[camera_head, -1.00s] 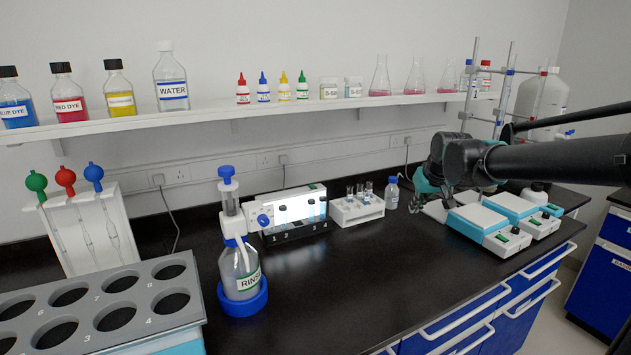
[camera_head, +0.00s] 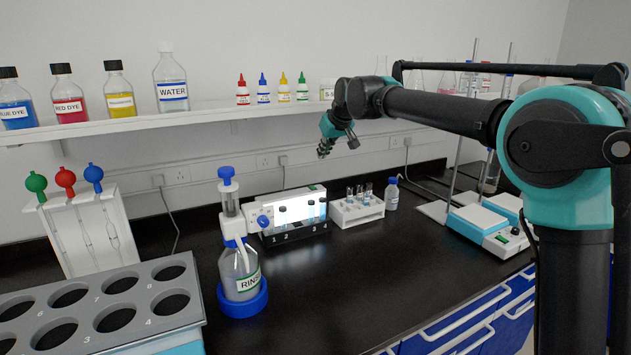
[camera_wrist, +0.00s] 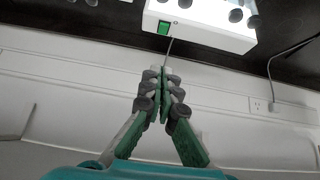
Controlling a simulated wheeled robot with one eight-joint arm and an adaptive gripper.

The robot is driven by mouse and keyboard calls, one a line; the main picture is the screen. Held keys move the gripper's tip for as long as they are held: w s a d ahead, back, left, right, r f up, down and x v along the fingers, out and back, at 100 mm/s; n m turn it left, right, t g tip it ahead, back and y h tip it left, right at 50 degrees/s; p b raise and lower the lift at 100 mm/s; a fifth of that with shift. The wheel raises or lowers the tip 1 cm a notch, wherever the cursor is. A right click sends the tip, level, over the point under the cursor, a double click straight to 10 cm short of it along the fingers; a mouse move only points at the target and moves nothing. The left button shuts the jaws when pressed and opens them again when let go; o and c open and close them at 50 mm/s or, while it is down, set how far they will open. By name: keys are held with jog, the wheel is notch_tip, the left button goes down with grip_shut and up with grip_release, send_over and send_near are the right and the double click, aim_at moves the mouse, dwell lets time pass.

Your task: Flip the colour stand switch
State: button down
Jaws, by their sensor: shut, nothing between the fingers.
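The colour stand (camera_head: 290,200) is a white box with a lit front panel, standing on the black bench against the wall. Dark-capped vials stand in its numbered front rack. Its green switch (camera_head: 314,187) sits at the right end of the top. In the wrist view the stand (camera_wrist: 212,26) is at the top edge, with the green switch (camera_wrist: 163,27) near its left corner. My gripper (camera_head: 323,154) is above the stand's right end, pointing down, apart from it. In the wrist view the fingers of my gripper (camera_wrist: 164,72) are together and empty, just below the switch in the picture.
A white rack with tubes (camera_head: 357,209) stands close right of the stand. The RINSE bottle (camera_head: 241,272) with its dispenser is at the front left. The shelf (camera_head: 215,115) with bottles runs along the wall near my gripper. The front middle of the bench is clear.

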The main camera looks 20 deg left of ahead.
jog(key=shift+f, duration=0.1)
send_over(313, 186)
jog(key=s+d, duration=0.1)
jog(key=s, duration=0.1)
jog(key=f, duration=0.7)
jog(key=shift+w+d+f, duration=0.2)
jog(key=shift+w+f, duration=0.05)
jog(key=shift+f, duration=0.05)
notch_tip(313, 186, down, 3)
jog(key=shift+s+d+f, duration=0.1)
jog(key=shift+d, duration=0.05)
jog(key=shift+f, duration=0.45)
jog(key=shift+s+d+f, duration=0.1)
jog(key=shift+d+f, duration=0.05)
jog(key=shift+f, duration=0.2)
jog(key=shift+r, duration=0.2)
jog(key=shift+r, duration=0.65)
